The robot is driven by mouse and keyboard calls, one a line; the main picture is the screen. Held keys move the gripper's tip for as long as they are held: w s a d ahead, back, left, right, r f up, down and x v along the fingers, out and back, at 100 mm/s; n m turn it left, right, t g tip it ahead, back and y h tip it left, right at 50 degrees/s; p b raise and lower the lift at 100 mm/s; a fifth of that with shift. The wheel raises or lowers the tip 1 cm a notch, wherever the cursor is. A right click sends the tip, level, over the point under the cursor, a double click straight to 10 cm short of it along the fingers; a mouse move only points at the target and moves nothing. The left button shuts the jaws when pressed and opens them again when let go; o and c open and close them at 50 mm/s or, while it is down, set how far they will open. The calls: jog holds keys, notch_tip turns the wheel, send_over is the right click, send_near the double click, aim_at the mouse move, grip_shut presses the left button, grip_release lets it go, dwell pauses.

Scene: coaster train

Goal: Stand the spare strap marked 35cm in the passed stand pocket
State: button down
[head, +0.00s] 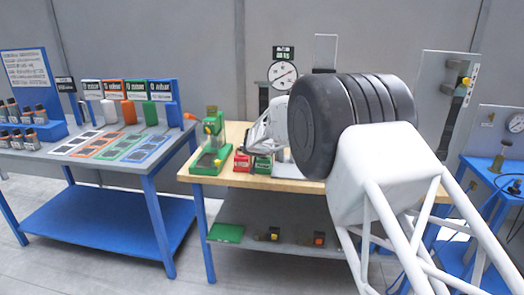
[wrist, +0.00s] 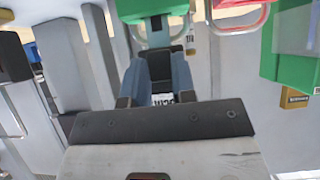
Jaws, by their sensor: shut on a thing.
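My gripper (wrist: 160,72) is shut on a dark strap (wrist: 160,64), seen between its two blue-grey fingers in the wrist view. A small white label with dark characters (wrist: 161,100) shows at the finger base; I cannot read it surely. A green part (wrist: 150,10) lies just beyond the fingertips; whether the strap touches it is unclear. In the head view, a small red holder (head: 242,162) and a green holder (head: 262,165) stand on the wooden bench (head: 222,182). I cannot tell which pocket is the passed one. My arm hides much of the bench there.
A green press-like device (head: 212,145) stands left of the holders. A round gauge (head: 283,75) stands behind. The left table (head: 100,165) carries coloured mats and bottles. In the wrist view, a red loop (wrist: 240,20) and a green block (wrist: 290,45) are close by.

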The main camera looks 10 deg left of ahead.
jog(key=shift+f, duration=1.3)
jog(key=c, duration=0.9)
grip_release()
jog(key=shift+o, duration=0.2)
jog(key=shift+s+r, duration=0.1)
jog(key=shift+s, duration=0.05)
jog(key=v, duration=0.7)
jog(key=shift+s, duration=0.2)
jog(key=shift+r, duration=0.1)
